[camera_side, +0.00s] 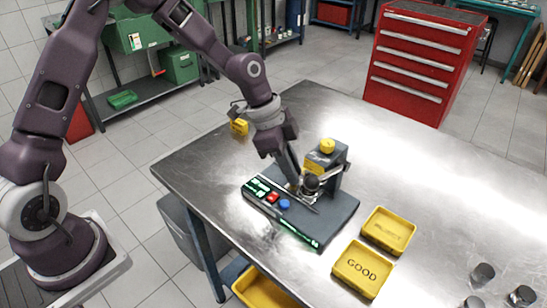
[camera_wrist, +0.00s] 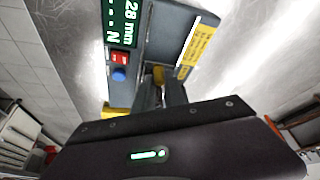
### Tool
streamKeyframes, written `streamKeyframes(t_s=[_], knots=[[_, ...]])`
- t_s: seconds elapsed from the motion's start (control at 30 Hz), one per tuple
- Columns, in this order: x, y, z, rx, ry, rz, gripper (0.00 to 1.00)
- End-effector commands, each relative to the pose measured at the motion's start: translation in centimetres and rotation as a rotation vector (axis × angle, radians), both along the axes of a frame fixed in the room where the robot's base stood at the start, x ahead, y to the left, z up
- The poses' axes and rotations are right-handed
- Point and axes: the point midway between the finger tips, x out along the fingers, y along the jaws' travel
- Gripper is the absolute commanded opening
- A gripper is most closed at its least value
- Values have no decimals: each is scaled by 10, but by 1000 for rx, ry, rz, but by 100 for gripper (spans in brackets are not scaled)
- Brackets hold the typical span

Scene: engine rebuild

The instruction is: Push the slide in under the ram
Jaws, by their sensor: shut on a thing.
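The press (camera_side: 325,215) is a dark grey base with a column, a yellow cap (camera_side: 327,146) and a dark round ram part (camera_side: 311,184) on the column's front. My gripper (camera_side: 294,184) points down at the base, just left of the ram part. In the wrist view my gripper (camera_wrist: 162,92) is shut on a small yellowish piece (camera_wrist: 158,75), which I take as the handle of the slide. The rest of the slide is hidden by the fingers, and I cannot tell how far under the ram it sits.
The press carries a green display (camera_wrist: 121,22) reading 28 mm, a red button (camera_side: 272,197) and a blue button (camera_side: 285,204). Two yellow trays, one marked GOOD (camera_side: 362,268), stand right of it. Several metal cylinders (camera_side: 482,274) stand at the front right. The table's back right is clear.

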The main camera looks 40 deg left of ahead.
Motion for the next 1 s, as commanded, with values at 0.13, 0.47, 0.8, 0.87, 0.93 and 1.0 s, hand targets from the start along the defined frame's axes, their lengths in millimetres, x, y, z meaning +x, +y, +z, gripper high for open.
streamKeyframes(t_s=[0.13,0.47,0.8,0.87,0.93,1.0], knots=[[2,-20,1,-1,-6,1,0],[1,-26,2,-5,-7,1,0],[0,-24,1,-3,-3,1,37],[0,-24,1,-2,-3,2,37],[0,-22,5,-2,-5,2,37],[-1,-18,15,-3,-6,3,37]])
